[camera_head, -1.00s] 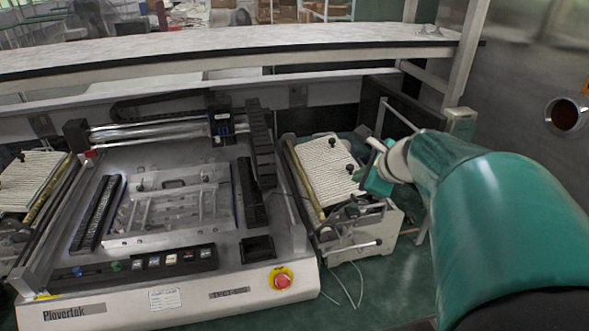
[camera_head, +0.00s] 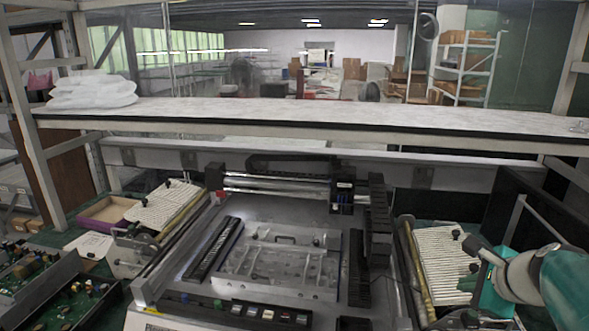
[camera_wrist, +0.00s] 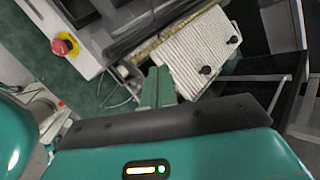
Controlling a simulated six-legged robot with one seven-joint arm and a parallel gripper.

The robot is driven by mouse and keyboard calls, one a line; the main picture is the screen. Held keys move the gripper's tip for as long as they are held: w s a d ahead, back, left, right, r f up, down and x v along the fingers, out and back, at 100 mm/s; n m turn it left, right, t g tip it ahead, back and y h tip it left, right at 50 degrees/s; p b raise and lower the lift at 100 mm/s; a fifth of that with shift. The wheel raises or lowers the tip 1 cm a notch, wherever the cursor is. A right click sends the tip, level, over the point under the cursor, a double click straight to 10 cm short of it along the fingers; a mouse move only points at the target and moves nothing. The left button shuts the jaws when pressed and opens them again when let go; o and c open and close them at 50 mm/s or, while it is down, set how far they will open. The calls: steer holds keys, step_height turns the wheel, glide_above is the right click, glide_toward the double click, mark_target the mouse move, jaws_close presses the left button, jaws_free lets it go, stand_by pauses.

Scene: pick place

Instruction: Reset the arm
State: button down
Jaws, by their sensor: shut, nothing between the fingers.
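My arm (camera_head: 565,285) reaches in from the right edge of the head view, teal with a pale joint. My gripper (camera_wrist: 157,86) shows in the wrist view as two teal fingers pressed together, shut and empty. It is over the side of a white ribbed tray (camera_wrist: 190,50), which also shows in the head view (camera_head: 440,256) right of the machine. I cannot tell the height of the fingers above the tray.
The machine (camera_head: 280,262) with a clear plate fills the lower middle. A red stop button (camera_wrist: 62,45) is at upper left in the wrist view. A long shelf (camera_head: 300,115) crosses above the machine. Circuit boards (camera_head: 50,280) lie at left. A second ribbed tray (camera_head: 165,205) is left of the machine.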

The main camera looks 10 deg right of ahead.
steer(key=s+a+f+n+g, duration=0.1)
steer(key=s+a+n, duration=0.4)
steer(key=a+n, duration=0.6)
steer(key=s+a+f+n+g, duration=0.1)
steer(key=s+a+n, duration=0.3)
steer(key=a+n, duration=0.7)
steer(key=n+g, duration=0.1)
steer(key=n, duration=0.1)
steer(key=shift+s+a+f+n, duration=0.25)
steer(key=shift+s+f+n, duration=0.05)
steer(key=shift+s, duration=0.1)
